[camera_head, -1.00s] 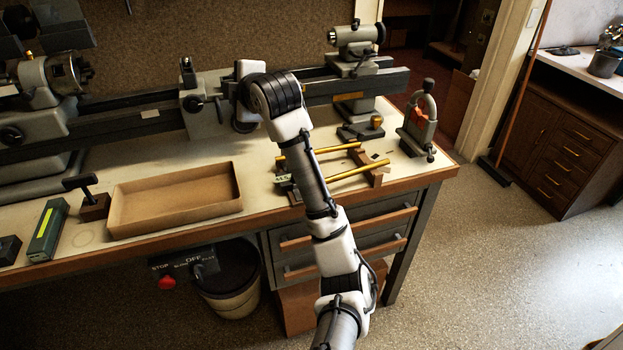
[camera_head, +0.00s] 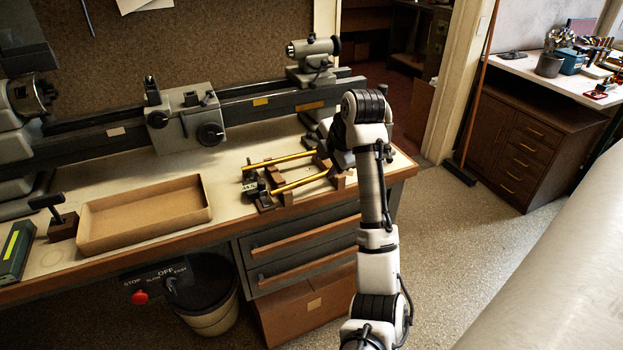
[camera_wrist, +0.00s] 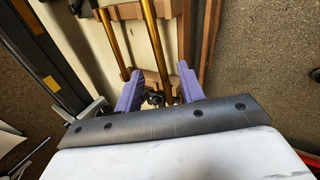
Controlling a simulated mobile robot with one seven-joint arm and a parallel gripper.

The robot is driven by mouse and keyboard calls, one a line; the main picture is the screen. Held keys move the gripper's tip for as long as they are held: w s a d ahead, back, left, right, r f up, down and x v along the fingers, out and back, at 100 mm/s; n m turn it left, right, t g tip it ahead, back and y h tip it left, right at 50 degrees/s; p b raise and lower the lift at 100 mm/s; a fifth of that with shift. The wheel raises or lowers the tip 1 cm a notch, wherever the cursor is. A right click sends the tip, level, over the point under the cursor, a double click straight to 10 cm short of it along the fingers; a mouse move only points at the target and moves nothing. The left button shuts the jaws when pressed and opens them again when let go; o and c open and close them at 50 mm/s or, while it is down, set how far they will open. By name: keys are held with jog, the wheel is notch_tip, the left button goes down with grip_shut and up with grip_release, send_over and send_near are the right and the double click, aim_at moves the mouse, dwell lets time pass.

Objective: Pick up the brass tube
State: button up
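Two brass tubes lie side by side on wooden cradles (camera_head: 338,181) near the right end of the bench: a rear tube (camera_head: 280,160) and a front tube (camera_head: 300,181). In the wrist view one tube (camera_wrist: 111,42) runs left of my fingers. The other tube (camera_wrist: 153,40) runs into the gap between them as seen in the picture. My gripper (camera_wrist: 160,68) is open, with its two purple fingers apart and nothing gripped. I cannot tell its height above the tube.
A shallow cardboard tray (camera_head: 145,232) sits on the bench (camera_head: 235,205), left of the cradles. A long grey lathe bed (camera_head: 250,108) runs behind. A small dark block (camera_head: 253,186) stands by the tubes' left ends. Open floor lies to the right.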

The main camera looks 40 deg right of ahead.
aim_at(316, 176)
jog(key=shift+p+x, duration=1.2)
jog(key=shift+x, duration=2.35)
jog(key=shift+w+r, duration=0.1)
grip_shut()
